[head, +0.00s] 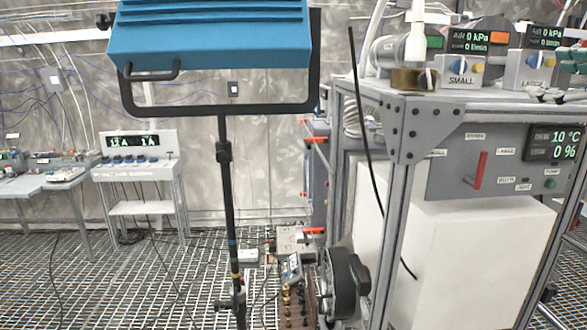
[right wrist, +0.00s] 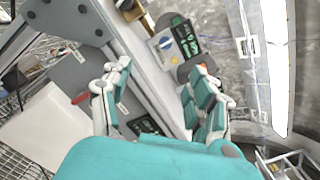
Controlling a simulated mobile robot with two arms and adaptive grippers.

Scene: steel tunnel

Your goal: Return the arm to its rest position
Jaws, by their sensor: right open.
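My right gripper (head: 560,95) shows at the right edge of the head view, by the top of the metal-framed rig. In the right wrist view my right gripper (right wrist: 160,82) has its two white-and-teal fingers spread apart with nothing held between them. I cannot tell whether a finger touches the rig. My left gripper is in neither view.
The rig's top (head: 450,97) carries valve units labelled SMALL (head: 462,70) and LARGE (head: 532,70). Its front panel has a red handle (head: 479,169) above a white box (head: 470,260). A blue lamp (head: 210,35) on a black stand is left of it. Grated floor (head: 150,285) is open at left.

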